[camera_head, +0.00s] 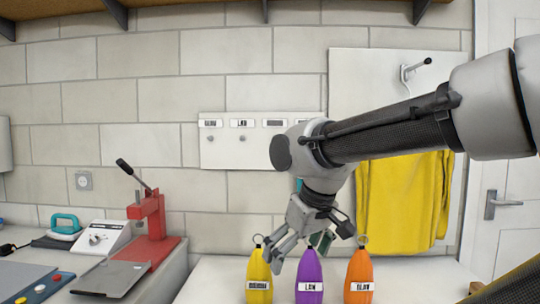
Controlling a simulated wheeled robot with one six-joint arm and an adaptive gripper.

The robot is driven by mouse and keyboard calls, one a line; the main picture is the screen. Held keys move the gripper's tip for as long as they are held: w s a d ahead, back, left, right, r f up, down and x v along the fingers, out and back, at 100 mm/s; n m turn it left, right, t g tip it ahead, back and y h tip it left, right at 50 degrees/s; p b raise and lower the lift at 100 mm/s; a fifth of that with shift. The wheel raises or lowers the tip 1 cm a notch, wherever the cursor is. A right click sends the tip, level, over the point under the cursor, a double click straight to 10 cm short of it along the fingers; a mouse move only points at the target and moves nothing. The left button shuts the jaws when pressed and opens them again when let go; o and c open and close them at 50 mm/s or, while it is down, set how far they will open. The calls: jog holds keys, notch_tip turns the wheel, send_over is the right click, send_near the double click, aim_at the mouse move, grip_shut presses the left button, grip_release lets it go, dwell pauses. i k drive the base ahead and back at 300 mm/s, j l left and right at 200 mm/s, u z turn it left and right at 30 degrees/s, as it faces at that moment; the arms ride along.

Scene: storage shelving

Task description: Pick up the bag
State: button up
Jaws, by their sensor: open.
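Three slim bags with rings on top and white labels stand in a row on the white counter, at the bottom of the view. The yellow bag (258,277) is at the left, the purple bag (309,270) in the middle, and the orange bag (359,272) at the right. Which one the task means does not show. My gripper (300,250) is open and empty, pointing down over the row. Its left finger overlaps the gap between the yellow and purple bags in the picture. The other finger is near the top of the purple bag; contact cannot be told.
A red press (150,232) with a black-knobbed lever and a white control box (101,238) stand on the left bench. A yellow cloth (402,203) hangs on a wall panel behind my arm. A white hook panel (222,150) is on the wall. A door is at the right.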

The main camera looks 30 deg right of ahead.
aim_at(359, 286)
jog(key=z, duration=1.4)
